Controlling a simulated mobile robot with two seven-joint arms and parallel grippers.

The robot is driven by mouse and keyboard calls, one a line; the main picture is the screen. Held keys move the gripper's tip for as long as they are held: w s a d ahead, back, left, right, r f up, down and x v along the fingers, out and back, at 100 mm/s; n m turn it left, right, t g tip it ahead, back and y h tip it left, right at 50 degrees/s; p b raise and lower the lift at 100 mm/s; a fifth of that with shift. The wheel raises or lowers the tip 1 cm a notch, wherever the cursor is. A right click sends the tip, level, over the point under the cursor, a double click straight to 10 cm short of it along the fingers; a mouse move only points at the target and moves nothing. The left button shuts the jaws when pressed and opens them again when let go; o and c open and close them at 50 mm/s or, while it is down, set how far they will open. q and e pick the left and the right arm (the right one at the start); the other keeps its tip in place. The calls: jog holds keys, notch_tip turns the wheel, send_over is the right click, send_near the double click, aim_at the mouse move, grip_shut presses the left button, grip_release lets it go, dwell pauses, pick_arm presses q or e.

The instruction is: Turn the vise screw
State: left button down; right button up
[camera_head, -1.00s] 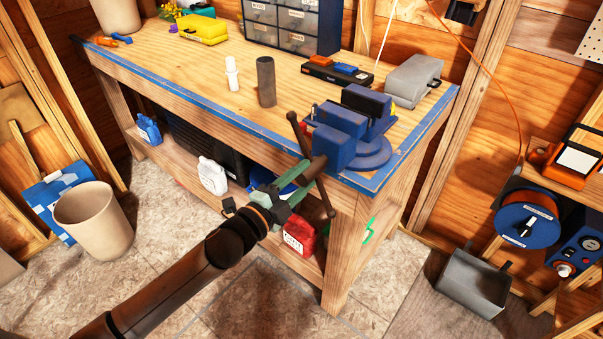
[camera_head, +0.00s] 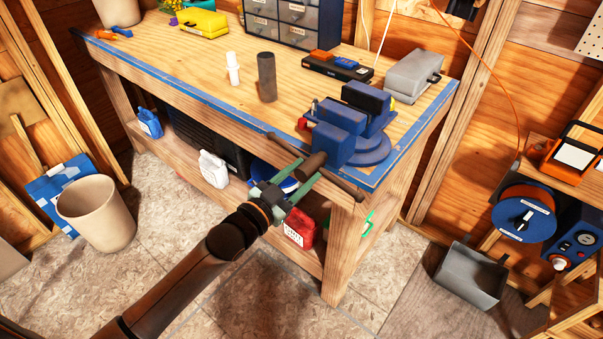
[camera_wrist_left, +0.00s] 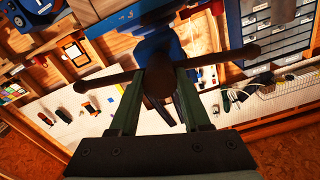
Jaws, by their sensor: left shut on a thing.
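The blue vise (camera_head: 345,125) is mounted on the front right corner of the workbench. Its dark screw (camera_head: 311,166) sticks out toward me, with a long handle bar (camera_head: 345,187) through it. The bar slants from upper left to lower right in the head view. My left gripper (camera_head: 300,177) has its green fingers shut on the screw's end. In the left wrist view the fingers (camera_wrist_left: 160,90) sit on both sides of the dark screw head, and the handle bar (camera_wrist_left: 225,57) runs across, beyond the fingertips. My right gripper is not in view.
The workbench (camera_head: 200,65) holds a dark cylinder (camera_head: 267,77), a white bottle (camera_head: 233,68) and a grey box (camera_head: 413,76). A red can (camera_head: 299,228) is on the lower shelf below my gripper. A beige bin (camera_head: 96,213) and a grey bin (camera_head: 470,275) stand on the floor.

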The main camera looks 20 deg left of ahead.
pick_arm(q)
jog(key=n, duration=0.3)
jog(key=shift+w+r+n, duration=0.1)
jog(key=shift+r+n, duration=0.3)
jog(key=n, duration=0.3)
jog(key=shift+a+n, duration=0.1)
jog(key=shift+n, duration=0.2)
jog(key=n, duration=0.3)
jog(key=shift+n, duration=0.4)
jog(key=n, duration=0.4)
jog(key=shift+n, duration=2.2)
jog(key=shift+f+n, duration=0.1)
jog(key=shift+n, duration=3.4)
jog(key=shift+f+n, duration=0.1)
jog(key=shift+n, duration=1.7)
